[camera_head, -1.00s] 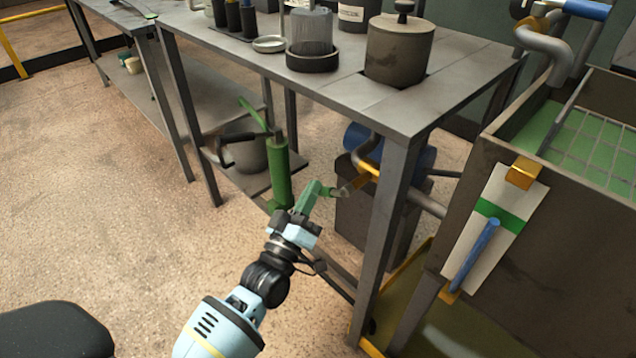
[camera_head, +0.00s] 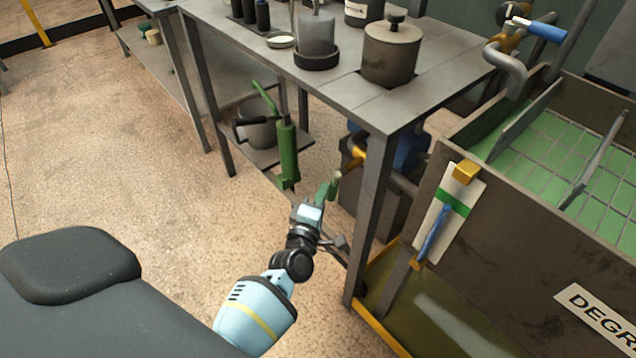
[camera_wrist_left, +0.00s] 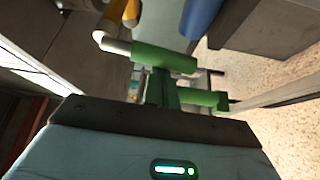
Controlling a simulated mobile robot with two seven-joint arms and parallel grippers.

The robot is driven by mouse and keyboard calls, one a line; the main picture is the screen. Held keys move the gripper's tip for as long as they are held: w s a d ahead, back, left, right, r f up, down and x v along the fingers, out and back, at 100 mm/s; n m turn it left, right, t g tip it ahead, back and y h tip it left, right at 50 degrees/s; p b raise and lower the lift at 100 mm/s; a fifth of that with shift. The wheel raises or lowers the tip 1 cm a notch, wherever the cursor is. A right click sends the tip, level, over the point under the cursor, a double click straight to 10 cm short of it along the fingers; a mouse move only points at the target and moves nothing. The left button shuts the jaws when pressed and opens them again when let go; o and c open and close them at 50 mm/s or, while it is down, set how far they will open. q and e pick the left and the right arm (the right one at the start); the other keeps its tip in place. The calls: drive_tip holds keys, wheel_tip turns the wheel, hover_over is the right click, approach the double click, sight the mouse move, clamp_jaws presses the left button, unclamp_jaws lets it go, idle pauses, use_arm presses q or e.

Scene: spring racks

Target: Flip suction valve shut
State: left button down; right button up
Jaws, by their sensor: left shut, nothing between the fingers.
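My left gripper (camera_head: 325,192) has green fingers and is below the workbench edge, beside its front leg. Its fingers are shut and empty, and they show close up in the left wrist view (camera_wrist_left: 180,80). A yellow fitting (camera_head: 356,153) on piping by the blue machine, seemingly the suction valve, is just above and behind the fingertips. In the left wrist view an orange part (camera_wrist_left: 118,14) and a pale bent end (camera_wrist_left: 110,42) lie right beside the fingers. I cannot tell whether they touch, nor how the valve's lever is set. My right gripper is not in view.
The workbench's front leg (camera_head: 372,210) stands close right of my gripper. A green cylinder (camera_head: 287,150) with a lever stands left of it. A blue machine (camera_head: 405,150) is behind the leg. A tank (camera_head: 530,235) with a blue-handled lever (camera_head: 435,228) is at the right.

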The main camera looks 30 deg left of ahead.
use_arm(q)
drive_tip(key=shift+s+d+f+n+g+p, duration=0.1)
drive_tip(key=shift+s+d+n+g+p, duration=0.1)
drive_tip(key=shift+d+n+g+p, duration=0.45)
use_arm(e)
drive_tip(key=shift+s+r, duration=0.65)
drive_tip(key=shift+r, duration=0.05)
use_arm(q)
drive_tip(key=shift+a, duration=0.15)
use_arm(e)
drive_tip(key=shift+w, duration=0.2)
use_arm(q)
drive_tip(key=shift+a, duration=0.15)
